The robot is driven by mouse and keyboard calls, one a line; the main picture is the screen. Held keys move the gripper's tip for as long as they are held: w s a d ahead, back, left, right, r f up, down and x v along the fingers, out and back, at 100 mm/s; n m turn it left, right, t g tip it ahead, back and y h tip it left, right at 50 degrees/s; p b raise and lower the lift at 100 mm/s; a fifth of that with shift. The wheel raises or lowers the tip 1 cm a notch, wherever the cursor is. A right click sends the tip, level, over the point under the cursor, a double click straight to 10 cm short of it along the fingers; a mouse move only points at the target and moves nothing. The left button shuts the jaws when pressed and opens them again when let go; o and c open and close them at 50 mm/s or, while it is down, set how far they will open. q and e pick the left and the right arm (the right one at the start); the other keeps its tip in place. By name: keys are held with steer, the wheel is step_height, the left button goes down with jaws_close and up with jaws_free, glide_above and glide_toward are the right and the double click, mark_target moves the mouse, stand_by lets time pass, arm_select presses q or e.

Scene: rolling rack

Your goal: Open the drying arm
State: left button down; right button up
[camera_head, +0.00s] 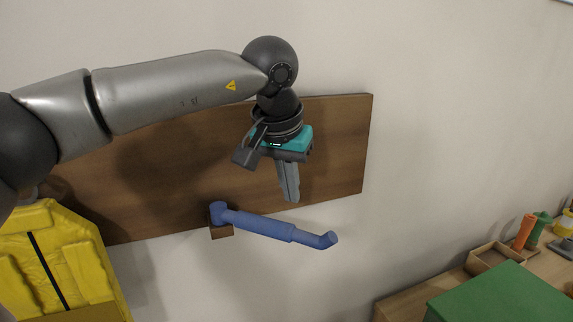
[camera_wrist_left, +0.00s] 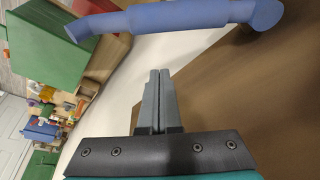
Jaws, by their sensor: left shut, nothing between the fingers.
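The drying arm (camera_head: 265,227) is a blue bar on a small wooden block (camera_head: 221,231) at the lower edge of a brown wall board (camera_head: 335,150). It extends to the right and ends in a bent tip. In the left wrist view the blue arm (camera_wrist_left: 175,18) crosses the top of the picture, beyond the fingertips. My left gripper (camera_head: 291,198) points down just above the middle of the blue arm in the head view. Its fingers are shut together and empty, and a gap shows between them and the arm in the wrist view (camera_wrist_left: 157,75). My right gripper is not in view.
A yellow jacket-like item (camera_head: 60,260) hangs at the lower left. At the lower right a wooden table (camera_head: 400,305) holds a green box (camera_head: 500,295), a wooden tray (camera_head: 490,258) and orange and green bottles (camera_head: 525,231). The wall right of the board is clear.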

mark_target(268, 227)
arm_select(q)
steer(key=s+f, duration=0.1)
steer(key=s+a+f+p, duration=0.1)
steer(key=s, duration=0.1)
steer(key=shift+f, duration=0.25)
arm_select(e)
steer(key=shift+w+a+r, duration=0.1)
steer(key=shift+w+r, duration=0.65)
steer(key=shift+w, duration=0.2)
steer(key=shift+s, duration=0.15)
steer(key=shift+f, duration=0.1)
